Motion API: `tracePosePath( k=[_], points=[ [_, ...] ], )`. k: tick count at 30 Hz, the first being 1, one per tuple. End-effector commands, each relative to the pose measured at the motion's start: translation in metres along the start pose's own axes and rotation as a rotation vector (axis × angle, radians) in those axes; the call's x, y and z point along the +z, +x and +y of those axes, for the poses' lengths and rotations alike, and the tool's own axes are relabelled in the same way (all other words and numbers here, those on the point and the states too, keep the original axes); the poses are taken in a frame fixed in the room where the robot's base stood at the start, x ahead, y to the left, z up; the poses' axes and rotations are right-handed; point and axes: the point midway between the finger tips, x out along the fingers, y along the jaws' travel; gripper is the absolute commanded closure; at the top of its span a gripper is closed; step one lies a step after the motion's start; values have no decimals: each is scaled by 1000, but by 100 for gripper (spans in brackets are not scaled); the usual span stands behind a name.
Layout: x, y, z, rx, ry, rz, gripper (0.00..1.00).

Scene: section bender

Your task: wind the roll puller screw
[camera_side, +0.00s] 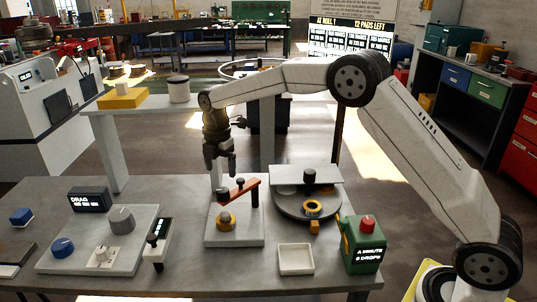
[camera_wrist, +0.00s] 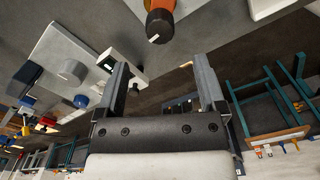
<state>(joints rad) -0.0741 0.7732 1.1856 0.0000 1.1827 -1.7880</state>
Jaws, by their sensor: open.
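A small puller-like device stands on a light plate (camera_side: 222,238) in the middle of the bench. It has an orange crank arm (camera_side: 237,190) with dark knobs at its top and a brass-coloured round part (camera_side: 226,221) low down. I cannot tell for certain that this is the roll puller screw. My gripper (camera_side: 220,170) hangs above and slightly left of the crank arm in the side view, fingers pointing down, apart from it. In the wrist view my gripper (camera_wrist: 161,72) is open with nothing between its fingers. An orange part (camera_wrist: 186,6) with a dark knob shows beyond the fingertips.
A dark round turntable (camera_side: 294,207) with a brass ring stands to the right. A green box (camera_side: 362,245) with a red button and an empty white tray (camera_side: 296,259) are in front. A control panel (camera_side: 90,252) with knobs and a small upright display (camera_side: 157,243) stand left.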

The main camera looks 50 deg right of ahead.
Motion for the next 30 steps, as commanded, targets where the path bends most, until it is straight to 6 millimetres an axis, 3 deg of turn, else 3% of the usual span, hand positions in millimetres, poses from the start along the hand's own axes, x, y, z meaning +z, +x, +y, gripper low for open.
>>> tracePosePath(
  k=[6,17,30],
  points=[
    [0,0,0,0,-161,0,11],
    [0,3,0,-1,-190,0,11],
    [0,45,0,-2,-188,1,11]
  ],
)
